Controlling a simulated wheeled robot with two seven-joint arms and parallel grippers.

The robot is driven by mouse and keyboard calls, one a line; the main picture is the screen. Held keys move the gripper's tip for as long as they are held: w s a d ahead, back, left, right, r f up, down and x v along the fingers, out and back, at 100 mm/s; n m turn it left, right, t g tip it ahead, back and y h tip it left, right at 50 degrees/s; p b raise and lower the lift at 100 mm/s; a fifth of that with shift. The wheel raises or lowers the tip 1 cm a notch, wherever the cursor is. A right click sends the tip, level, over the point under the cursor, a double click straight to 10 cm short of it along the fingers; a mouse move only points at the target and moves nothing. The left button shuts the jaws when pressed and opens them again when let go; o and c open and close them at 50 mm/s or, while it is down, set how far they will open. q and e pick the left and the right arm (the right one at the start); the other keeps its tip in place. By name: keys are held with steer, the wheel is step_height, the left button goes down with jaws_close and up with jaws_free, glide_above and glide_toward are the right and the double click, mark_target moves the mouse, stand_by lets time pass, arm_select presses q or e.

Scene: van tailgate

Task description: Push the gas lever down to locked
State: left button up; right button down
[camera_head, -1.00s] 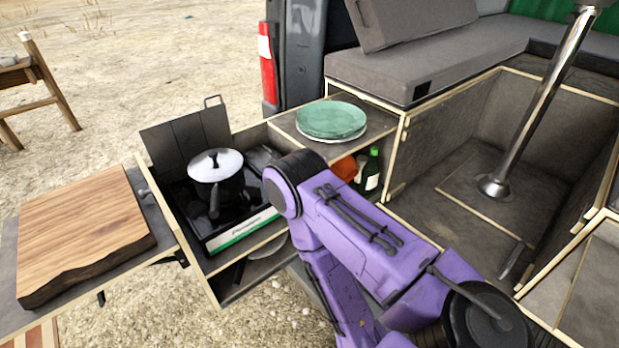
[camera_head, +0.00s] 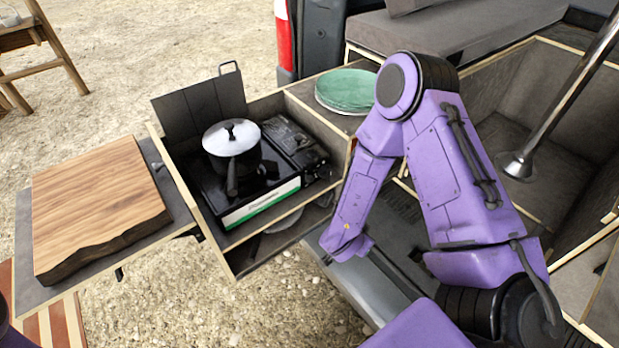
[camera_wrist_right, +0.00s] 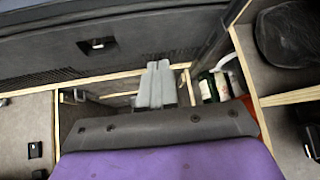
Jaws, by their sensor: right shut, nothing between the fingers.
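The portable gas stove (camera_head: 262,200) sits in the pulled-out drawer in the head view, with a green and white strip along its front. Its dark right-hand section (camera_head: 298,145) is uncovered, but I cannot make out the gas lever or its position. A silver-lidded pot (camera_head: 232,150) stands on the stove. My right arm is bent to the right of the drawer, and its gripper is out of sight in the head view. In the right wrist view my right gripper (camera_wrist_right: 157,88) is shut and empty, in front of a wood-edged compartment. My left gripper is not in view.
A wooden cutting board (camera_head: 98,205) lies on the side shelf at left. Green plates (camera_head: 346,90) are stacked on the counter behind my arm. A green bottle (camera_wrist_right: 208,88) stands right of my right gripper. The drawer's wooden walls (camera_head: 185,195) surround the stove.

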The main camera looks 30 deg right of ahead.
steer(key=w+a+r+m+y, duration=0.2)
steer(key=w+r+m+y, duration=0.2)
steer(key=r, duration=0.6)
steer(key=w+a+r+m+y, duration=0.1)
steer(key=w+r+m+y, duration=0.4)
steer(key=w+r+m, duration=0.3)
steer(key=w+r, duration=0.3)
steer(key=shift+a+r, duration=0.15)
steer(key=shift+a, duration=0.2)
